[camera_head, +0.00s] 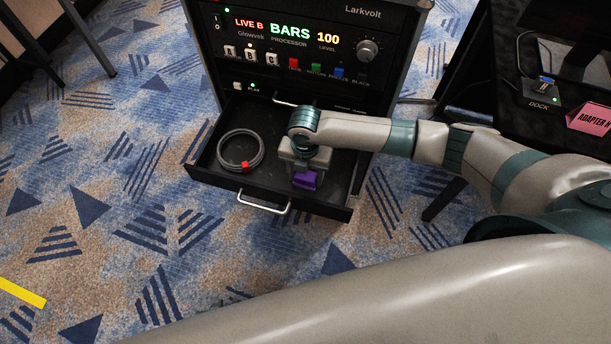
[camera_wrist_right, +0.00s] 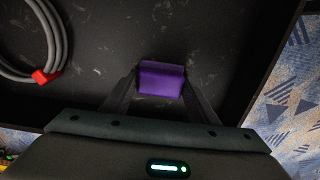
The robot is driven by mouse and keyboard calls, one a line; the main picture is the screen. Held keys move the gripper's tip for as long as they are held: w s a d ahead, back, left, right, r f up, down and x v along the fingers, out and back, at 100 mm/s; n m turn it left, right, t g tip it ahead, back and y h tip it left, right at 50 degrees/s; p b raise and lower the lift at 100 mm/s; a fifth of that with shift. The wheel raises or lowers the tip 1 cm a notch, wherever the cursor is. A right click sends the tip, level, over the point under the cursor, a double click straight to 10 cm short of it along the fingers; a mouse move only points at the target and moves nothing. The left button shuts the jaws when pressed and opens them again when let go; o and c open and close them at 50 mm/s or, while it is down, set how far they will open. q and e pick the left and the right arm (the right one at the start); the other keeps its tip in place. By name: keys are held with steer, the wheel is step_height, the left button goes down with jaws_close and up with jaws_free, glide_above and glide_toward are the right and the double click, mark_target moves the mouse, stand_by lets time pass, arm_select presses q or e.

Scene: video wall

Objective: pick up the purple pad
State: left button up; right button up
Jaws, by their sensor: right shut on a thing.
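The purple pad (camera_head: 307,180) is in the open drawer (camera_head: 331,203) of the equipment rack, towards the drawer's right side. My right gripper (camera_head: 305,172) reaches down into the drawer and is shut on the pad. In the right wrist view the purple pad (camera_wrist_right: 161,79) sits between the two dark fingertips (camera_wrist_right: 161,86), with the drawer floor around it. I cannot tell whether the pad touches the drawer floor. My left gripper is not in view.
A coiled grey cable (camera_head: 240,150) with a red tie lies in the drawer's left part. The drawer has a front handle (camera_head: 263,204). The rack's front panel (camera_head: 300,50) rises behind. A dark table (camera_head: 560,95) with a pink adapter tag (camera_head: 590,119) stands at right.

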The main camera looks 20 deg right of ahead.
mark_target(309, 175)
steer(key=shift+r, duration=0.6)
steer(key=r, duration=0.1)
steer(key=d+r, duration=0.1)
steer(key=r, duration=0.1)
steer(key=shift+s+r, duration=0.1)
steer(key=shift+r, duration=0.05)
arm_select(q)
steer(key=shift+s+a+f+g+b, duration=0.2)
steer(key=shift+s+a+g+b, duration=0.1)
steer(key=shift+a+b, duration=0.25)
arm_select(e)
steer(key=s+d+r, duration=0.3)
steer(key=d+r, duration=0.3)
steer(key=d, duration=0.4)
steer(key=shift+s+r, duration=0.25)
steer(key=shift+s, duration=0.15)
arm_select(q)
steer(key=shift+w, duration=0.1)
arm_select(e)
steer(key=shift+o, duration=1)
arm_select(q)
steer(key=shift+d+f, duration=0.1)
arm_select(e)
steer(key=shift+c, duration=0.5)
